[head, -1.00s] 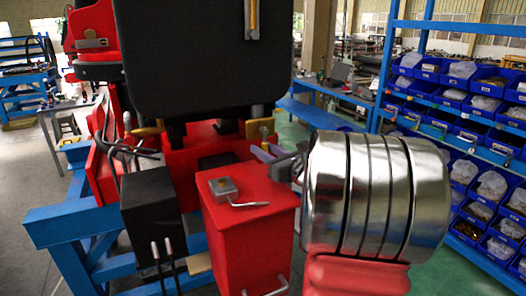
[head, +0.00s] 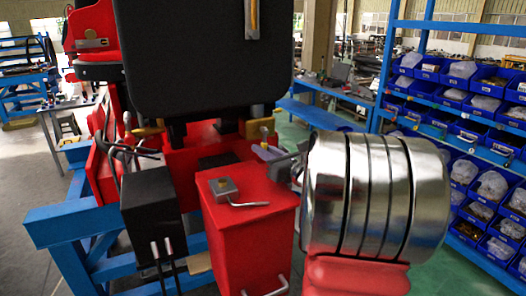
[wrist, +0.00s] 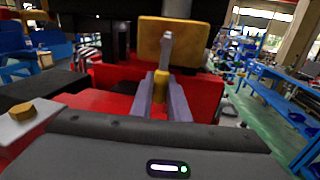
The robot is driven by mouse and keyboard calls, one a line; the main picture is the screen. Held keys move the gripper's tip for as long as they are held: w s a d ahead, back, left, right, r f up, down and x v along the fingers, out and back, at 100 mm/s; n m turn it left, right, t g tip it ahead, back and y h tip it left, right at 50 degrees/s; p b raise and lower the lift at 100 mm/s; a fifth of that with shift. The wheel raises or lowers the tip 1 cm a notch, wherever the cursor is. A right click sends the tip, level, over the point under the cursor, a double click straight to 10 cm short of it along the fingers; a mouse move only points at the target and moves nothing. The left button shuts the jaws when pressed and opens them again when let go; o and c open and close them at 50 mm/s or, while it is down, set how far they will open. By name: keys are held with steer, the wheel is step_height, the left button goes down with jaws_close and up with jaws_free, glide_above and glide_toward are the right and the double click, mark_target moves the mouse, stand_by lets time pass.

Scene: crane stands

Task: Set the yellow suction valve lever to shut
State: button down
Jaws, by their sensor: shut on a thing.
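The yellow suction valve lever (wrist: 161,88) shows as a short yellow piece between my fingertips in the wrist view. A grey upright part (wrist: 167,48) rises just behind it, in front of a larger yellow block. My gripper (wrist: 161,92) has its two grey-purple fingers on either side of the yellow piece and is shut on it. In the head view my gripper (head: 266,151) is beyond the red box's far right edge. The lever's lower part and pivot are hidden by the fingers.
A red box (head: 250,235) with a grey bent handle (head: 248,204) on top stands in front. A black box (head: 152,205) with two thin levers is to its left. A large black panel (head: 203,60) hangs above. Blue bins (head: 487,105) fill shelves at right.

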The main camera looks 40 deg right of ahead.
steer(key=shift+w+a+r+m, duration=0.15)
steer(key=shift+a+m, duration=0.5)
steer(key=shift+m, duration=0.65)
steer(key=c, duration=1.7)
jaws_free()
steer(key=shift+s+a+f, duration=0.15)
steer(key=shift+s+a, duration=0.05)
steer(key=shift+s, duration=2.1)
steer(key=shift+s+a+f, duration=0.15)
steer(key=shift+s+a, duration=0.1)
steer(key=shift+s, duration=2)
steer(key=shift+s+a+f, duration=0.15)
steer(key=shift+s+a, duration=0.05)
steer(key=shift+s, duration=2.1)
steer(key=shift+c, duration=0.3)
